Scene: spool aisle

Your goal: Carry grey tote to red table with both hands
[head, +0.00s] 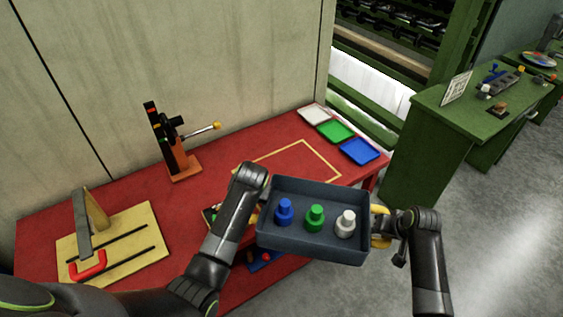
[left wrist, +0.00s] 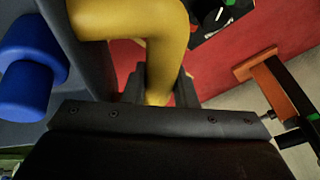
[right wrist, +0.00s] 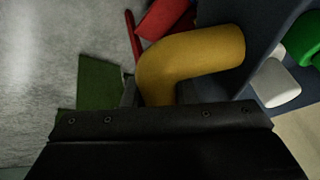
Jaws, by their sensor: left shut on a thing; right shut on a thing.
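The grey tote (head: 312,249) hangs level in the head view, near the front edge of the red table (head: 225,160). It holds a blue piece (head: 284,212), a green piece (head: 315,218) and a white piece (head: 346,223), all upright. My left gripper (head: 256,213) is shut on the yellow handle on the tote's left end; the handle fills the left wrist view (left wrist: 165,50). My right gripper (head: 388,228) is shut on the right yellow handle, which also shows in the right wrist view (right wrist: 195,58). A yellow outline (head: 329,157) marks the table's back right area.
White (head: 314,115), green (head: 335,131) and blue (head: 360,151) trays line the table's right end. An orange-based lever device (head: 184,168) stands at the back. A wooden board (head: 140,225) with a red handle lies left. The outlined area looks clear. A green bench (head: 440,125) stands right.

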